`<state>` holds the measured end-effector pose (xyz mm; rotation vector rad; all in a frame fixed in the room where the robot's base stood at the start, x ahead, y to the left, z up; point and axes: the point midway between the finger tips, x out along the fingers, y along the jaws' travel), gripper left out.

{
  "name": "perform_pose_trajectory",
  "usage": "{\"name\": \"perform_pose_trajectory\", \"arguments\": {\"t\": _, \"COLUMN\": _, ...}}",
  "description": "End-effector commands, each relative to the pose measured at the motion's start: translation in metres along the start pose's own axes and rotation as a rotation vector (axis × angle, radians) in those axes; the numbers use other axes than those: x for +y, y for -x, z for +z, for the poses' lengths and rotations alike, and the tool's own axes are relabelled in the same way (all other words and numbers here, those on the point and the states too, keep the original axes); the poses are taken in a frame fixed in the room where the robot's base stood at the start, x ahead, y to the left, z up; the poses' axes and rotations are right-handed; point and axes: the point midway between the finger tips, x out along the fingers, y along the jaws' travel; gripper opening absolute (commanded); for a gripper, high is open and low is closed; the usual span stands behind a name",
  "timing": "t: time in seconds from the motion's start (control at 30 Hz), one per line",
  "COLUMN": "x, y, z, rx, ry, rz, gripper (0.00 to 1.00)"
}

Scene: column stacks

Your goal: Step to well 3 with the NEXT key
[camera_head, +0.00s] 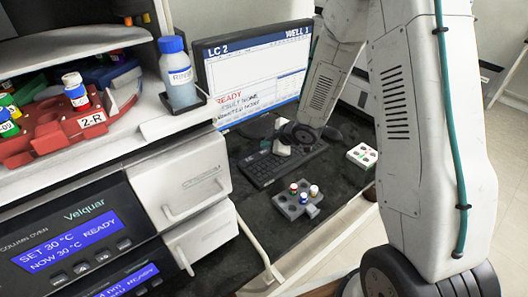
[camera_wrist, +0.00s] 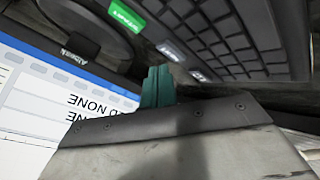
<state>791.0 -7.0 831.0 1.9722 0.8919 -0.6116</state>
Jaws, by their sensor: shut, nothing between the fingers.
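The monitor (camera_head: 254,85) in the head view reads LC 2, WELL 1 and READY in red; part of its screen shows upside down in the wrist view (camera_wrist: 40,105). The black keyboard (camera_head: 258,170) lies on the dark bench below it. In the wrist view the keyboard (camera_wrist: 235,35) fills the top right, with a green key (camera_wrist: 124,15) and two pale keys near its edge. I cannot read which key is NEXT. My gripper (camera_wrist: 158,87) is shut and empty, its teal fingertips near the keyboard's edge. Contact with a key cannot be told.
A grey rack (camera_head: 297,202) with several capped vials stands in front of the keyboard. A white block (camera_head: 362,155) lies to the right. The column oven (camera_head: 75,235) borders the bench at left.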

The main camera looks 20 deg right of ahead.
Motion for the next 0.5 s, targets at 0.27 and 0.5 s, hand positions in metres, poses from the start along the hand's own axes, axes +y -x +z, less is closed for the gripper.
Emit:
{"name": "perform_pose_trajectory", "arguments": {"t": 0.27, "x": -0.0029, "y": -0.0039, "z": 0.0026, "rx": 0.0, "ry": -0.001, "rz": 0.0, "gripper": 0.0}}
{"name": "perform_pose_trajectory", "arguments": {"t": 0.5, "x": -0.0044, "y": -0.006, "z": 0.0039, "rx": 0.0, "ry": 0.0, "rz": 0.0, "gripper": 0.0}}
